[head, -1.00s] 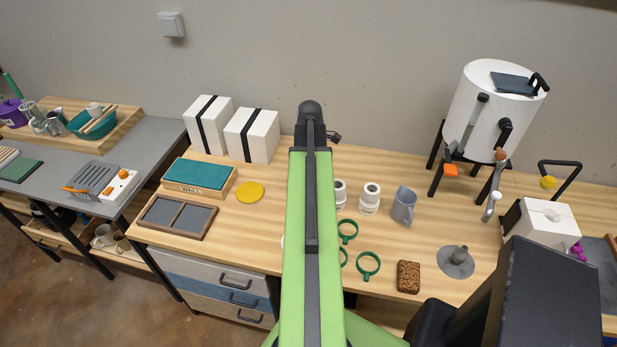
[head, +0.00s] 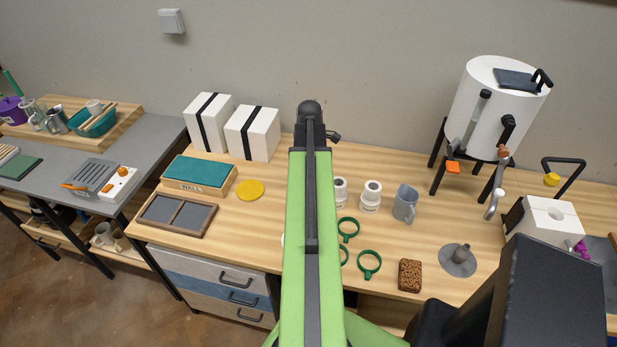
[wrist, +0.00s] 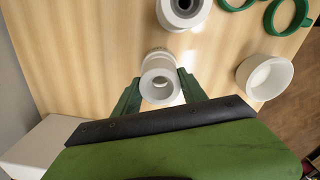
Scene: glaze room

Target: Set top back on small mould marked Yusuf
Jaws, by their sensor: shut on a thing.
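In the wrist view my gripper (wrist: 161,80) has its green fingers closed on a hollow white round piece, the mould top (wrist: 160,87). Below it the rim of a small white mould (wrist: 157,52) shows; I cannot tell whether the two touch. In the head view this mould (head: 340,187) stands just right of my arm, which hides my gripper. A second white mould (head: 371,195) stands to its right and also shows in the wrist view (wrist: 184,10). A wider, open white piece (wrist: 266,77) stands apart. No name is readable.
Green rings (head: 369,265) lie in front of the moulds, with a brown sponge (head: 410,275) beyond. Strapped white boxes (head: 252,134) stand at the back left.

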